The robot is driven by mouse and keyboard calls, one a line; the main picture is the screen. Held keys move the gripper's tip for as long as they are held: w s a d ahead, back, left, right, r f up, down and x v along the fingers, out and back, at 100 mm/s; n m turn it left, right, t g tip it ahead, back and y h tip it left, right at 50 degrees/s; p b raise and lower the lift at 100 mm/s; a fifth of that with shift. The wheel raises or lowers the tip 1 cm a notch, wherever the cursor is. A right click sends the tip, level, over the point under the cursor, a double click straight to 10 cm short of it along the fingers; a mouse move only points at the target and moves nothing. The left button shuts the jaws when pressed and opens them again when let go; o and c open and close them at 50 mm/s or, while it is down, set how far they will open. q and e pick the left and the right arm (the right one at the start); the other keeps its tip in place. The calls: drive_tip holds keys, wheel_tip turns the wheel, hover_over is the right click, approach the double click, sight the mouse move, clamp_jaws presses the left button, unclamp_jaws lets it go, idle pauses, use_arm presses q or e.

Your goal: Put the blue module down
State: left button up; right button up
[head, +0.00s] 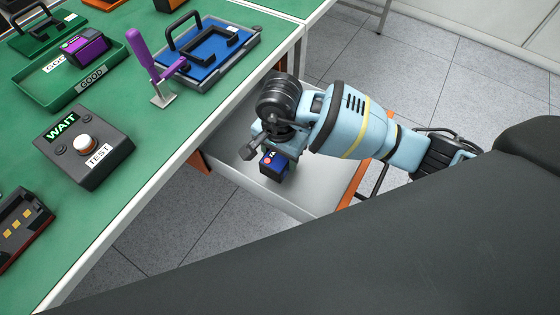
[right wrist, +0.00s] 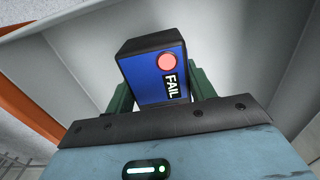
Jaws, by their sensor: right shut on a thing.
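The blue module (head: 272,165) is a small box with dark sides; in the right wrist view its blue face (right wrist: 150,78) shows a red dot and the word FAIL. My right gripper (head: 266,150) is shut on it, with a green finger on each side of it in the right wrist view. The module is over a pale grey bin (head: 318,190) with orange ends, beside and below the green table. I cannot tell its height above the bin floor. My left gripper is in neither view.
The green table (head: 150,205) holds a WAIT/TEST button box (head: 84,148), a green GOOD tray (head: 40,95) with a purple module (head: 84,48), a purple-handled lever clamp (head: 150,68) and a blue-lined tray (head: 240,50). The visible bin floor looks bare. Grey floor lies around the bin.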

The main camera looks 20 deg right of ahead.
sight(280, 164)
drive_tip(key=shift+f, duration=1.85)
drive_tip(key=shift+f, duration=0.2)
drive_tip(key=o, duration=1.1)
drive_tip(key=shift+r, duration=0.1)
